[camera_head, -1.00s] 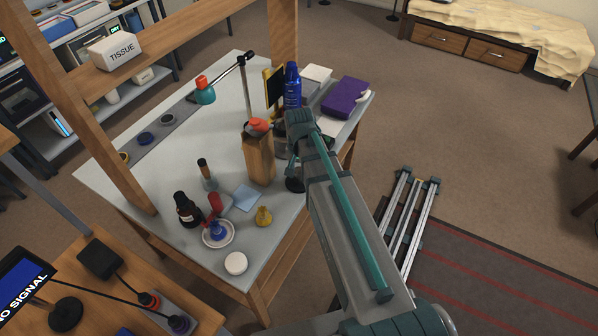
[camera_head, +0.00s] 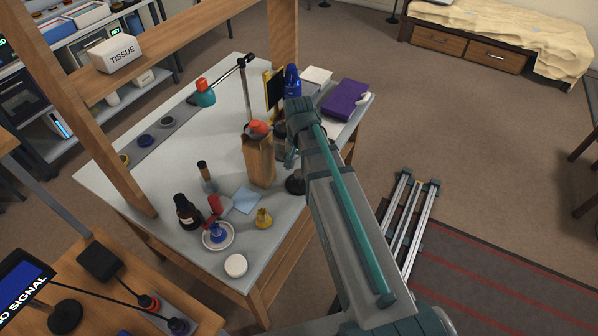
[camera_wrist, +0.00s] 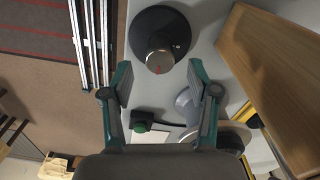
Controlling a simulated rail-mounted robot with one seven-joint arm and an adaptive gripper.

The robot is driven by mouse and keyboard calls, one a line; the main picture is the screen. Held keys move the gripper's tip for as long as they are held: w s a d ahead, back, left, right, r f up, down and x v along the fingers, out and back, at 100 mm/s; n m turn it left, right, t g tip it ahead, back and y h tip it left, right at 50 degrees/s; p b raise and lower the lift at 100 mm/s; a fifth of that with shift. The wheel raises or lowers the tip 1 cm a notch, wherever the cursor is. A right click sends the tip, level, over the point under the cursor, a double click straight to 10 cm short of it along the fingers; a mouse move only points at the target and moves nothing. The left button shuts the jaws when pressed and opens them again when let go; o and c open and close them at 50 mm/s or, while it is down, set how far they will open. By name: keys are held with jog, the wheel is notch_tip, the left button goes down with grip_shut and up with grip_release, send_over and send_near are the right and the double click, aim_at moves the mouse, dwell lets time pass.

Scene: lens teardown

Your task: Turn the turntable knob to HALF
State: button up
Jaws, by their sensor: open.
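My gripper (camera_wrist: 159,76) is open, with one finger on each side of the knob in the picture. The fingertips appear apart from the knob; their height above it is unclear. In the head view the black base (camera_head: 295,185) shows partly beside my arm, which hides the knob.
A blue bottle (camera_head: 292,80) and a purple box (camera_head: 345,97) stand behind. The wrist view also shows a green-topped part (camera_wrist: 140,126) near my left finger.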

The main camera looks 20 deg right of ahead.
aim_at(299, 172)
notch_tip(299, 172, up, 8)
jog(key=shift+f, duration=0.2)
jog(key=shift+d, duration=0.1)
dwell(0.4)
